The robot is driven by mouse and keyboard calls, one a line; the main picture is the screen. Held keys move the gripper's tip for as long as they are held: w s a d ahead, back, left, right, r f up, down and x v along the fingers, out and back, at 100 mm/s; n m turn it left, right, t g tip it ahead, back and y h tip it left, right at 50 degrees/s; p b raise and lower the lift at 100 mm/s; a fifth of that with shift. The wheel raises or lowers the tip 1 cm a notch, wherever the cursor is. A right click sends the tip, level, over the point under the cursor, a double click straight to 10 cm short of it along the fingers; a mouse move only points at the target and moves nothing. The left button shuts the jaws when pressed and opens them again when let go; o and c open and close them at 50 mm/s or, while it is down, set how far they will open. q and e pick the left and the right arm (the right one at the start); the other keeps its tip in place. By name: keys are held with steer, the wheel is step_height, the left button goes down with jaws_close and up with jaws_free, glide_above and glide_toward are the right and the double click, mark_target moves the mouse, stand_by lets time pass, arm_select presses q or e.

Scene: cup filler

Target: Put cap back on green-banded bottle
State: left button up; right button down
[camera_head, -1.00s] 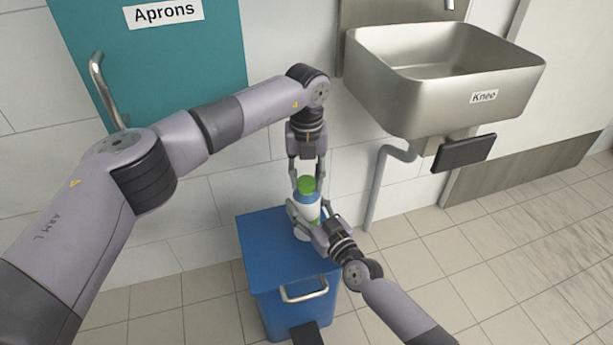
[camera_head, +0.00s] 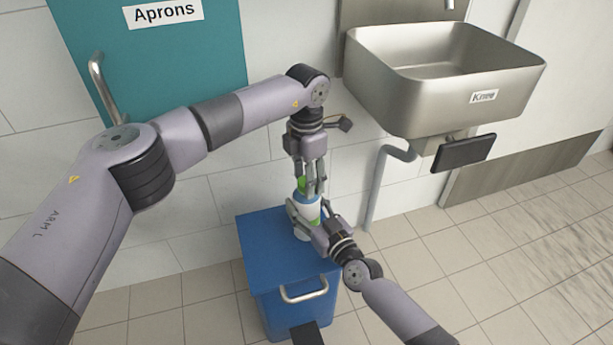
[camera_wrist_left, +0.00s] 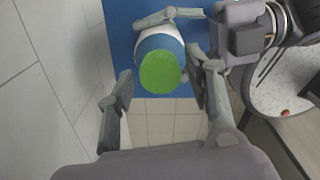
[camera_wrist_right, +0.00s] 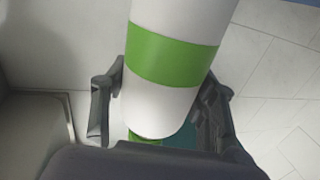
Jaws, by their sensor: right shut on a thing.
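The bottle (camera_head: 303,234) is white with a green band and a blue upper part, and stands upright on the blue bin. The green band fills much of the right wrist view (camera_wrist_right: 172,55). My right gripper (camera_head: 313,220) is shut around the bottle's body. The green cap (camera_wrist_left: 160,72) sits on top of the blue part; I cannot tell how firmly it is seated. My left gripper (camera_head: 312,190) points down at the cap from above. Its fingers are apart on either side of the cap, with a gap visible on the left in the left wrist view.
The blue bin (camera_head: 262,262) with a metal handle (camera_head: 304,291) stands against the tiled wall. A steel sink (camera_head: 440,85) with a black knee plate (camera_head: 464,152) is at the right. A teal door (camera_head: 190,60) labelled Aprons is at the left. The floor at right is clear.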

arm_select(q)
steer(key=shift+o, duration=0.3)
steer(key=shift+r, duration=2.25)
steer(key=shift+c, duration=0.2)
steer(key=r+n, duration=0.1)
steer(key=n, duration=0.2)
steer(key=shift+r, duration=0.4)
steer(key=r+n, duration=0.1)
steer(key=n, duration=0.2)
steer(key=shift+r, duration=0.35)
steer(key=shift+f, duration=0.1)
steer(key=shift+f, duration=3.95)
